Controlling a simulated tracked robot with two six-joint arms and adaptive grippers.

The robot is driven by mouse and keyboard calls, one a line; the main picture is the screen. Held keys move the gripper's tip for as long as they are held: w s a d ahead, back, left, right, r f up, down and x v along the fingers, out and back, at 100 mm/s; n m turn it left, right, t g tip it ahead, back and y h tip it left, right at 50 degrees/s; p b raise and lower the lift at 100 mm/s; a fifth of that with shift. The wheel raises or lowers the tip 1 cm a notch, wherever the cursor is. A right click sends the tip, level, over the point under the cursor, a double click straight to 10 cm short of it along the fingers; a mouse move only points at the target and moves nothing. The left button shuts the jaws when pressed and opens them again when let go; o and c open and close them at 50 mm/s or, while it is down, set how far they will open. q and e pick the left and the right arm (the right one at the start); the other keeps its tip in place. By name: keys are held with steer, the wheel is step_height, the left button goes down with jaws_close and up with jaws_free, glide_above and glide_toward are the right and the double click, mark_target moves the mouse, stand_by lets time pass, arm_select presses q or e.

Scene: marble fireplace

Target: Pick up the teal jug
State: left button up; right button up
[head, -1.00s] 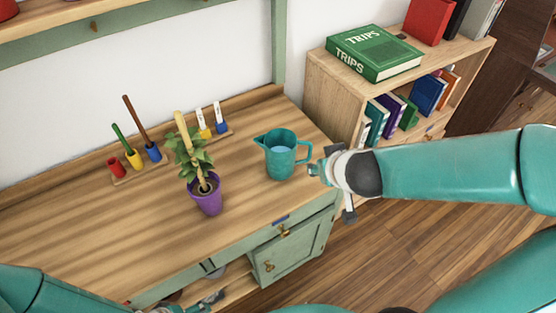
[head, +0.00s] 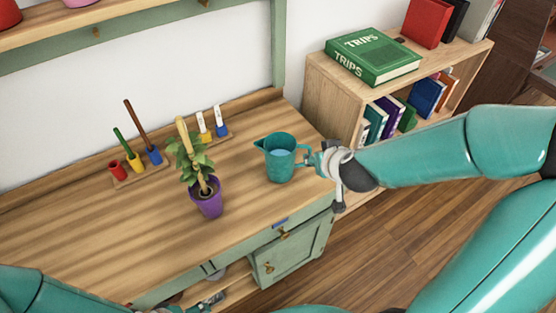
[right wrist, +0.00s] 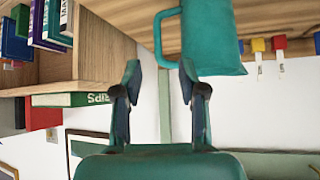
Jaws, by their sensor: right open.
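The teal jug (head: 280,162) stands upright on the wooden desk top (head: 110,230), near its right end, with something pale blue inside. Its handle faces right, towards my right gripper (head: 315,160). In the right wrist view, the jug (right wrist: 212,40) appears upside down, and its handle (right wrist: 166,35) lies ahead of the gap between the fingers. My right gripper (right wrist: 160,80) is open and empty there, close to the handle; I cannot tell if it touches. My left gripper (head: 210,300) shows only partly at the bottom edge, and its jaws are unclear.
A purple pot with a plant (head: 207,198) stands left of the jug. A bookcase (head: 335,95) stands at the right, with a green book (head: 372,55) on top. The desk's left part is clear.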

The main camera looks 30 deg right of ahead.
steer(key=b+x, duration=0.3)
steer(key=x, duration=0.6)
steer(key=shift+w+d+f, duration=0.1)
steer(key=shift+d+f, duration=0.05)
steer(key=shift+f, duration=0.3)
arm_select(q)
step_height(320, 180, down, 4)
arm_select(e)
steer(key=shift+c, duration=0.3)
jaws_close()
steer(key=shift+r, duration=0.1)
